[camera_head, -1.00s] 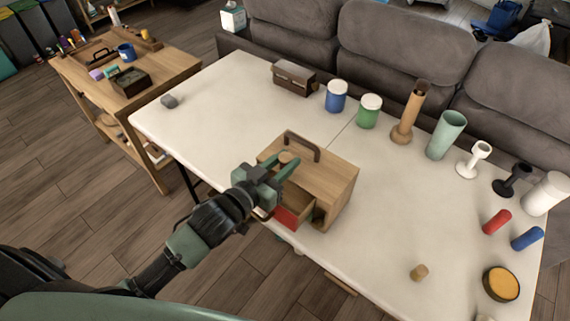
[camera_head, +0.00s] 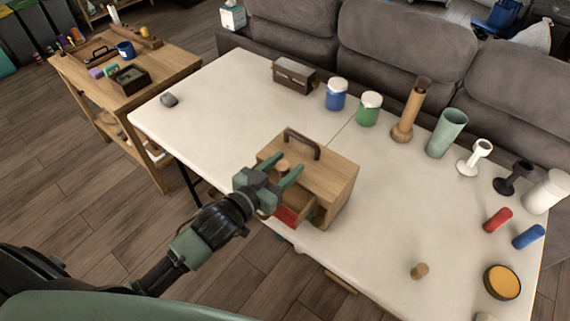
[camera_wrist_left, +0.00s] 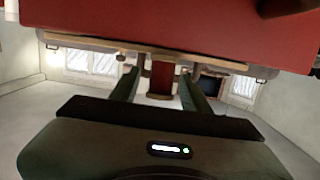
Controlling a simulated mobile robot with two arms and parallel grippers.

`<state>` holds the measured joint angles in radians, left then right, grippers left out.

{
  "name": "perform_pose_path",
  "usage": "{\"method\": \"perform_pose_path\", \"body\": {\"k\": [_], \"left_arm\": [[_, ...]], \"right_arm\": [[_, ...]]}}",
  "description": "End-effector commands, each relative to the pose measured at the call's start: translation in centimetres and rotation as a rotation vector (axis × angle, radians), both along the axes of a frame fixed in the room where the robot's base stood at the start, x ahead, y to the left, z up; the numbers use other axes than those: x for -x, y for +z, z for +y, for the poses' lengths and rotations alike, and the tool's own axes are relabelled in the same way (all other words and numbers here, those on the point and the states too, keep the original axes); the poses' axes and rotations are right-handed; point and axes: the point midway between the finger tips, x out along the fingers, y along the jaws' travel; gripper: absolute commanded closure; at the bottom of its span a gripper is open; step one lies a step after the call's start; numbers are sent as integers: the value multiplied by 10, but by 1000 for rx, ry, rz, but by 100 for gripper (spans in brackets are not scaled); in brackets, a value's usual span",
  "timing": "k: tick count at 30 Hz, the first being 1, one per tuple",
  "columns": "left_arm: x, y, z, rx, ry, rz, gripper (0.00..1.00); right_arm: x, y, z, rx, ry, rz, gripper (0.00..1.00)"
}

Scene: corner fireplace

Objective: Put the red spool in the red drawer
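The red spool has wooden ends and a red middle (camera_wrist_left: 161,76), seen in the left wrist view. Its pale wooden end (camera_head: 283,164) shows in the head view. My left gripper (camera_head: 283,172) is open, with one finger on each side of the spool and a small gap showing. The spool is at the front of the wooden box, over or in the pulled-out red drawer (camera_head: 288,216); I cannot tell whether it rests on the drawer floor. The gripper hides much of the drawer. My right gripper is not in view.
The wooden box (camera_head: 333,178) with a top handle stands at the white table's (camera_head: 230,115) near edge. A grey sofa (camera_head: 400,60) is behind.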

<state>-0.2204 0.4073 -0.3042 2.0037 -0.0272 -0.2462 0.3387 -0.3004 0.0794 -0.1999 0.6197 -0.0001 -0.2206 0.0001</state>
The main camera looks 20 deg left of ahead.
Motion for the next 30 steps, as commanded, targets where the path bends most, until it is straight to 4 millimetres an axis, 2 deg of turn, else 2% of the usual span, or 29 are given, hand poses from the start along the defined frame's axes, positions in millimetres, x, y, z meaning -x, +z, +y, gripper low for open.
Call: {"method": "perform_pose_path", "body": {"k": [9,14,15,24,30], "left_arm": [[0,2,0,0,0,0,52],[1,17,0,0,-1,-2,52],[9,11,3,0,0,3,52],[68,20,24,-1,0,5,52],[96,25,35,0,0,4,52]], "right_arm": [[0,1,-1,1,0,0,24],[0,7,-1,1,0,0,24],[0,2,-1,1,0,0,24],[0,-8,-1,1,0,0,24],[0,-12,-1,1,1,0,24]]}}
